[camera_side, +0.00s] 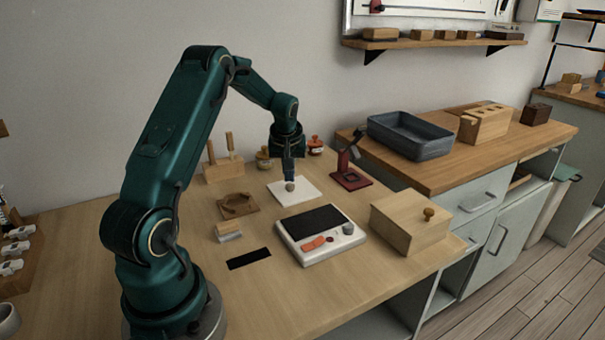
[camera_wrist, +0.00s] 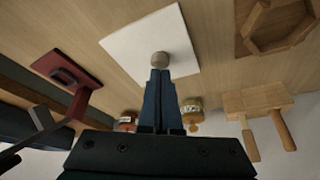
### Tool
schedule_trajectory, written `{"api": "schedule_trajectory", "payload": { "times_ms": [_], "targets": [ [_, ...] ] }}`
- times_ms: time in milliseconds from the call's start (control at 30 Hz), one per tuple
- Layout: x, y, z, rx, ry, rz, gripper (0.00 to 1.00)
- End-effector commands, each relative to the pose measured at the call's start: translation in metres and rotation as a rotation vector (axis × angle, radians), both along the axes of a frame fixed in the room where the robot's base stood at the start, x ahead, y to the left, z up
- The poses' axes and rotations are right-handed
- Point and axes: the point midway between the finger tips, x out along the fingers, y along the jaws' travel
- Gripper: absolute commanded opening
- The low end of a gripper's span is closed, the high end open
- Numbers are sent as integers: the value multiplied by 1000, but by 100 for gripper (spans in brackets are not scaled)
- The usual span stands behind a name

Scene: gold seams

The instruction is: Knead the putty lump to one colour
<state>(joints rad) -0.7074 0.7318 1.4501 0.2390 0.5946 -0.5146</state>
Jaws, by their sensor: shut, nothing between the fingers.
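The putty lump (camera_side: 290,187) is a small grey-beige ball on a white square tile (camera_side: 306,190) in the side view. It also shows in the wrist view (camera_wrist: 160,60), just beyond my fingertips, on the tile (camera_wrist: 128,48). Its colour looks nearly even at this size; I cannot make out streaks. My gripper (camera_side: 290,178) points down over the tile, right at the lump. In the wrist view my fingers (camera_wrist: 160,74) are together with nothing between them. Their tips are at the lump's edge; I cannot tell whether they touch it. The fingers hide part of the tile.
A dark red stand (camera_side: 350,178) is right of the tile. Two small jars (camera_side: 315,146) and a wooden rack (camera_side: 223,166) are behind. A scale (camera_side: 320,238), a wooden box (camera_side: 410,222) and a wooden hexagonal frame (camera_side: 238,206) sit nearer.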

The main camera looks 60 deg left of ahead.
Motion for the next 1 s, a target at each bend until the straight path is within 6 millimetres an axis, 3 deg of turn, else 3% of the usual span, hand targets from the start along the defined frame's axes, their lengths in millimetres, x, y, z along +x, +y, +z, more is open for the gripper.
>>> {"api": "schedule_trajectory", "payload": {
  "times_ms": [467,1000],
  "targets": [
    [0,0,10,1,-2,0,0],
    [0,0,49,1,-3,0,0]
  ]
}}
